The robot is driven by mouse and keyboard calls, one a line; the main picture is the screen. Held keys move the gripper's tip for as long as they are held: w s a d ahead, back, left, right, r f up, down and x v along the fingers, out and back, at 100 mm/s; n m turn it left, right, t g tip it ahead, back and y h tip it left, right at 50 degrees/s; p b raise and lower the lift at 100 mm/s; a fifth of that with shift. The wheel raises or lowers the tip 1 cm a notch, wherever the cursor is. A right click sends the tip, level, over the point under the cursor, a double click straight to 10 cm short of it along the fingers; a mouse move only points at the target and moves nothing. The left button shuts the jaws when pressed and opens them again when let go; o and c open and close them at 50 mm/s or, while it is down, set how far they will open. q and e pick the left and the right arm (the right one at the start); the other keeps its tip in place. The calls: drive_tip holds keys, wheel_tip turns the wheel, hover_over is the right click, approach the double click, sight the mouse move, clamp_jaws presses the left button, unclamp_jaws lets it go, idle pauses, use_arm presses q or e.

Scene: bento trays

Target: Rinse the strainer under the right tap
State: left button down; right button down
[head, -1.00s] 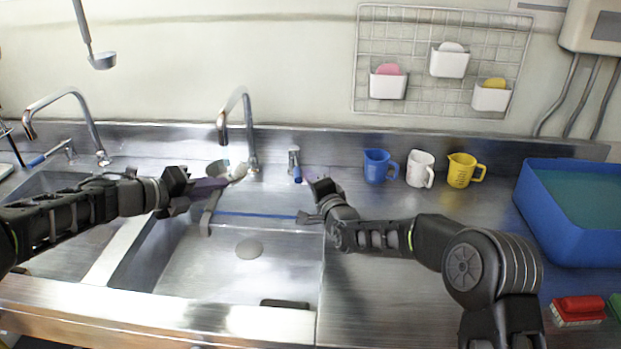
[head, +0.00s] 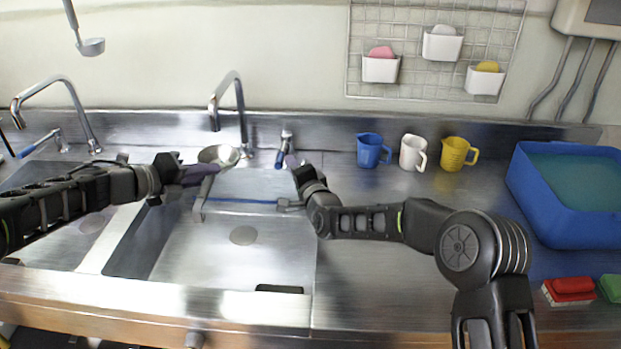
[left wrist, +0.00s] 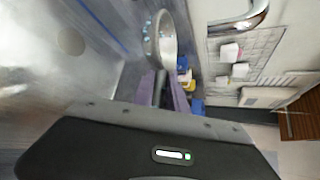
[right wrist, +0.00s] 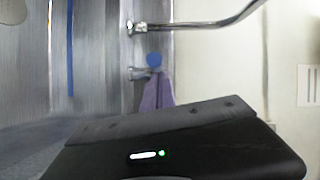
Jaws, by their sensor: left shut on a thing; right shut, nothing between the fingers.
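The strainer (head: 207,156) is a small round metal bowl, held over the back of the right sink (head: 180,250), just below the spout of the right tap (head: 240,105). My left gripper (head: 203,173) is shut on its dark handle (left wrist: 160,88). In the left wrist view, the strainer's bowl (left wrist: 167,45) shows a few bluish specks. My right gripper (head: 291,162) is shut and empty beside the blue-ended lever (head: 279,159) of the right tap. In the right wrist view its purple fingertips meet the lever's blue end (right wrist: 154,59). I see no water from the spout.
A left tap (head: 75,100) stands over the left sink. A blue bar (head: 240,201) crosses the right sink. Blue (head: 371,152), white (head: 411,153) and yellow (head: 455,154) cups and a blue tub (head: 560,215) stand to the right. A ladle (head: 91,46) hangs upper left.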

use_arm(q)
drive_tip(key=shift+d, duration=0.1)
use_arm(e)
drive_tip(key=d+v, duration=0.1)
drive_tip(key=v, duration=1)
drive_tip(key=shift+w+r, duration=0.2)
drive_tip(key=shift+r, duration=0.05)
use_arm(q)
drive_tip(key=shift+s, duration=0.1)
drive_tip(key=shift+s+d+b, duration=0.55)
drive_tip(key=shift+s+d, duration=0.25)
drive_tip(key=shift+s, duration=0.2)
drive_tip(key=s+d, duration=0.1)
drive_tip(key=s, duration=0.1)
drive_tip(key=s+d+b, duration=0.1)
drive_tip(key=s+d, duration=0.1)
drive_tip(key=shift+s+d, duration=0.1)
drive_tip(key=shift+d, duration=0.05)
use_arm(e)
wheel_tip(320, 180, down, 2)
drive_tip(key=shift+f, duration=0.2)
use_arm(q)
drive_tip(key=shift+r, duration=0.1)
